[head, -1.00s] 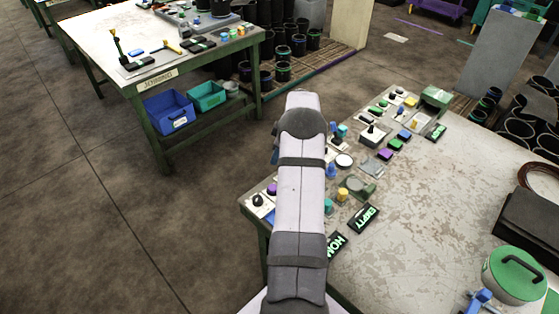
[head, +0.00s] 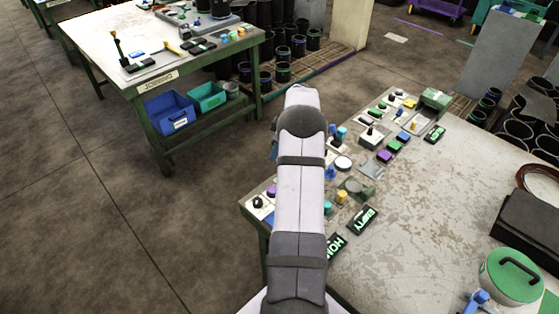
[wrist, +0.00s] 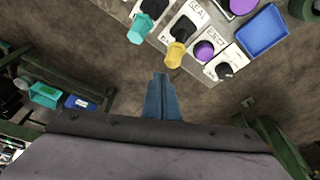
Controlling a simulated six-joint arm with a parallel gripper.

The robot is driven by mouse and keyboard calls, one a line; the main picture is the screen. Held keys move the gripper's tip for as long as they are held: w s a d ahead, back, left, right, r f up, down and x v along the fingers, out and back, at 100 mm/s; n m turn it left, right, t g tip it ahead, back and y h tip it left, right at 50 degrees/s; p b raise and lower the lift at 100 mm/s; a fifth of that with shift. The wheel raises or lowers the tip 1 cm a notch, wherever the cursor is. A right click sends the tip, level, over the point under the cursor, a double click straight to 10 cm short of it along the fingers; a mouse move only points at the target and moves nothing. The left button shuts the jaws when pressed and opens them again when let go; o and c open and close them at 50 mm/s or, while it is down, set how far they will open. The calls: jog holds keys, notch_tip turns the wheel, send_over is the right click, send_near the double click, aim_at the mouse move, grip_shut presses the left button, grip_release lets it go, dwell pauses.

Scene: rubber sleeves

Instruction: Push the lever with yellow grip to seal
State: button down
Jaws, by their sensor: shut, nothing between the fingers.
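In the wrist view, the lever with the yellow grip (wrist: 176,54) stands on a light panel with a black base, next to a plate whose label seems to read SEAL. A lever with a teal grip (wrist: 141,28) is to its left. My gripper (wrist: 162,80) has its blue fingers shut and empty. The fingertips show just below the yellow grip, with a small gap in the picture; I cannot tell the depth between them. In the head view my arm covers the middle, and I cannot make out the yellow-grip lever or the fingertips there.
In the wrist view, a purple knob (wrist: 204,49), a black knob (wrist: 224,70) and a blue tray (wrist: 262,32) lie right of the lever. In the head view, the worn bench (head: 440,210) carries several controls. Another table (head: 100,38) stands back left, with open floor between.

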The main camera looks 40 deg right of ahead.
jog(key=shift+r+p, duration=1.25)
jog(key=shift+r, duration=1.3)
jog(key=s+a+r+m+g, duration=0.1)
jog(key=s+a+r+m, duration=0.15)
jog(key=a, duration=0.95)
jog(key=s+a+r+m+g, duration=0.15)
jog(key=a+r, duration=0.25)
jog(key=a, duration=0.9)
jog(key=s+a+f+m+h, duration=0.1)
jog(key=s+a+m, duration=0.1)
jog(key=s+a, duration=1)
jog(key=s, duration=0.5)
jog(key=shift+a+f+h, duration=0.25)
jog(key=shift+f+h, duration=0.05)
jog(key=shift+g, duration=0.25)
